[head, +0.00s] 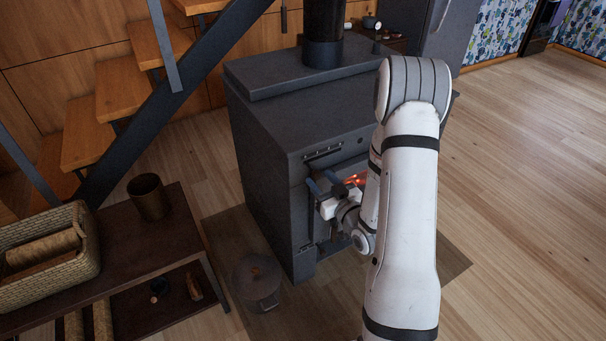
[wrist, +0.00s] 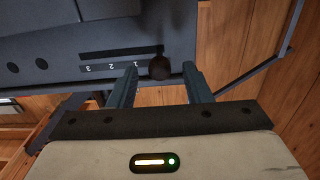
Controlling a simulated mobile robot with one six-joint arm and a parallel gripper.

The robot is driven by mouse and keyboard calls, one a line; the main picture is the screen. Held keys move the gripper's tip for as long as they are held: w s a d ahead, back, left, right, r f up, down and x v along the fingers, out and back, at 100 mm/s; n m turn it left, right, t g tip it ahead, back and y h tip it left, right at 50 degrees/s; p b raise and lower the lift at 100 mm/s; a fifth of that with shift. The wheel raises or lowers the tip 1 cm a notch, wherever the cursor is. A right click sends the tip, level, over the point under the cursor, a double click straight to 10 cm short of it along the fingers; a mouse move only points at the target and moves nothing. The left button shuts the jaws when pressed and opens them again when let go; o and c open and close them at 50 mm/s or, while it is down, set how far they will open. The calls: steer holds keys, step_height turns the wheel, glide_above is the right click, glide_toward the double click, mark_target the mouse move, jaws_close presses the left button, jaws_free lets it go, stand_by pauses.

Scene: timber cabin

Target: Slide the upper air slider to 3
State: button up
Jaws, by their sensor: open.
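The upper air slider is a dark round knob (wrist: 159,67) at the right end of a dark slot (wrist: 118,51) in the wrist view. Marks 1, 2 and 3 run leftward beside the slot, and the knob sits just right of the 1. My gripper (wrist: 160,72) is open, with one finger on each side of the knob. Gaps show between the knob and both fingers. In the head view, my gripper (head: 323,183) is at the front of the dark stove (head: 262,170), just below the upper slot (head: 322,153). The knob cannot be made out there.
A fire glows (head: 357,178) in the stove front, partly behind my arm. A lidded pot (head: 257,282) stands on the floor left of the stove. A dark shelf table (head: 130,240) holds a basket (head: 48,276) and a cup (head: 149,197). Floor at the right is clear.

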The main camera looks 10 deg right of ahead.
mark_target(318, 178)
steer(key=shift+x, duration=2.3)
steer(key=shift+c, duration=0.4)
jaws_close()
steer(key=shift+s, duration=0.1)
